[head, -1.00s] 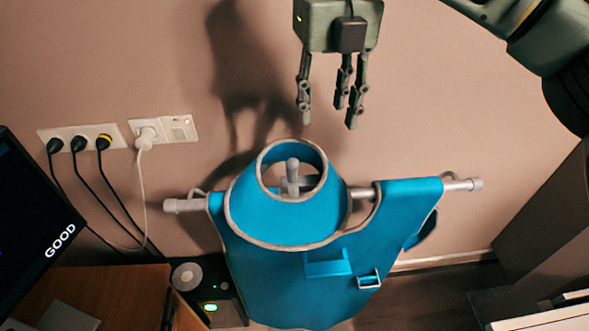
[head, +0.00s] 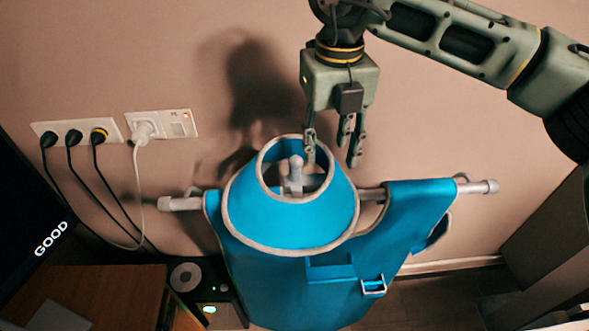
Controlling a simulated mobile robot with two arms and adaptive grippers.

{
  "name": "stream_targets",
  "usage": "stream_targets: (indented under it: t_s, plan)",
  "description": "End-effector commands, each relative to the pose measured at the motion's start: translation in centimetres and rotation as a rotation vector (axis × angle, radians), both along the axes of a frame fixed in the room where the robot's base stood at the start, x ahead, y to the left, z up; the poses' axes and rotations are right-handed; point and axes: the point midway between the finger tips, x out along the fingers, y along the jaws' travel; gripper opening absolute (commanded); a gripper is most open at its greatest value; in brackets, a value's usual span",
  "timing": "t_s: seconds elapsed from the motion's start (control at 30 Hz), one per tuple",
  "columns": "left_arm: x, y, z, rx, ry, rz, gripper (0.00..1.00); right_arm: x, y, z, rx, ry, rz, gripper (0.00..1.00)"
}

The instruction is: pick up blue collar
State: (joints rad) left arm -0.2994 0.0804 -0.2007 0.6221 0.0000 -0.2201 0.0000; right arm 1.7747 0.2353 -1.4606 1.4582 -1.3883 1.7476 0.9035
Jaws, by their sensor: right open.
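The blue collar (head: 290,222) has a grey trim and a round neck opening. It sits around the top peg of a grey rack (head: 180,204), over a blue apron (head: 300,290) that hangs from the rack's bar. My right gripper (head: 333,158) comes down from above, open and empty. One finger reaches to the collar's upper rim at the right of the opening, and the others are outside the rim to the right. I cannot tell whether any finger touches the collar. My left gripper is not in view.
Sockets with plugged cables (head: 85,135) are on the wall at the left. A dark screen (head: 35,225) and a wooden cabinet (head: 90,285) stand at lower left, with a black device (head: 205,285) beside them. Wall space right of the rack is clear.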

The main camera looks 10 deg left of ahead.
Motion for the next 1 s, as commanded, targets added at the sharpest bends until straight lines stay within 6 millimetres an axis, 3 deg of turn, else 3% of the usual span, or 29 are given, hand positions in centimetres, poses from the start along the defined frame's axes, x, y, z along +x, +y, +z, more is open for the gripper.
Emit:
stream_targets:
  t_s: [0.13, 0.37, 0.83, 1.0]
  plan:
    - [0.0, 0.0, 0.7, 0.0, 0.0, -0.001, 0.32, 0.1, -0.1, -1.4, 0.001, 0.0, -0.003, 0.4]
    - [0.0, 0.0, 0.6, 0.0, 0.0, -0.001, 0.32, 0.1, -0.1, -1.7, 0.0, -0.001, -0.003, 0.4]
    - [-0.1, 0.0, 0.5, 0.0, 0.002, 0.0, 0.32, 0.1, 0.0, -1.6, 0.001, -0.001, -0.002, 0.01]
    - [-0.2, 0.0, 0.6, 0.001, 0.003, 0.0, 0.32, 0.1, 0.0, -1.6, 0.002, -0.002, -0.002, 0.0]
